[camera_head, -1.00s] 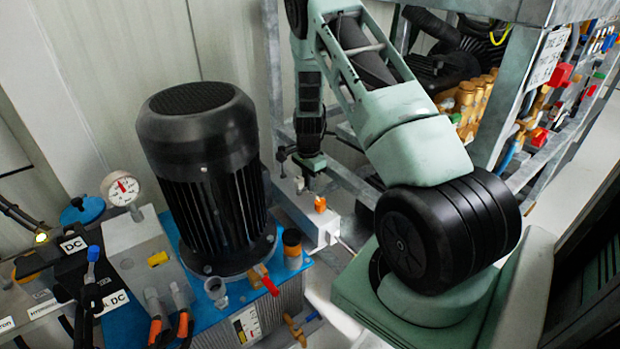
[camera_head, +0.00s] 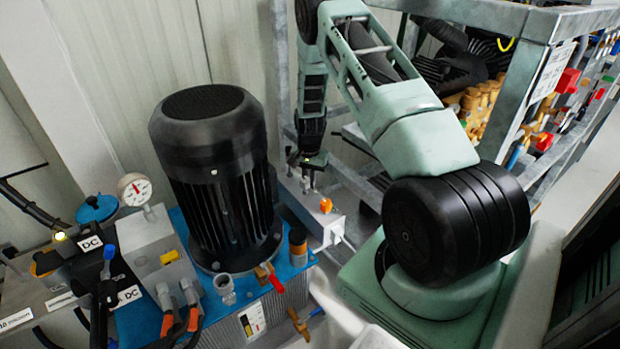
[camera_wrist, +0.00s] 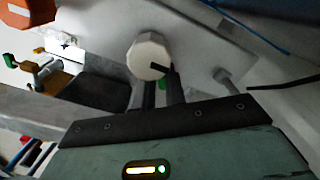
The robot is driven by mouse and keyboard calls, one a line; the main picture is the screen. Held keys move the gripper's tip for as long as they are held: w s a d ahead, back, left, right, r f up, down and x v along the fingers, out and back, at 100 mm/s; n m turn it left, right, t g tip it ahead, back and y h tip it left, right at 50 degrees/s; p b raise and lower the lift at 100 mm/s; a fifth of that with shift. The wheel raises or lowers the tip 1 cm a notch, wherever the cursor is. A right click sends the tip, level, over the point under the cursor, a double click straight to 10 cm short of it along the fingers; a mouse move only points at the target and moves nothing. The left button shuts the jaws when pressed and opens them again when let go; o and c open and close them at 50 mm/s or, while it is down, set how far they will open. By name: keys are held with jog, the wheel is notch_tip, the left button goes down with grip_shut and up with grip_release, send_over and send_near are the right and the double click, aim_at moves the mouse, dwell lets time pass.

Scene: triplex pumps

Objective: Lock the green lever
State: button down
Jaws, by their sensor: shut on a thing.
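My gripper (camera_head: 310,182) is at the grey box (camera_head: 334,228) behind the big black motor, reaching down onto its top. In the wrist view, my gripper's dark fingers (camera_wrist: 155,95) are close together beside a white faceted knob (camera_wrist: 147,58). A small bit of green, the green lever (camera_wrist: 162,84), shows at the fingers, which are shut on it. Most of the lever is hidden by the fingers and knob, so its angle cannot be told.
The black motor (camera_head: 215,170) stands on a blue-topped unit at left. An orange knob (camera_head: 326,205) sits on the grey box near my gripper. A metal frame (camera_head: 520,90) with brass parts stands at right. Another green-ended handle (camera_wrist: 10,60) is at left in the wrist view.

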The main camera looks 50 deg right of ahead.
dwell(0.3)
jog(key=c, duration=1.5)
grip_release()
jog(key=shift+o, duration=0.2)
notch_tip(320, 180, up, 17)
jog(key=p, duration=0.3)
jog(key=shift+r, duration=0.2)
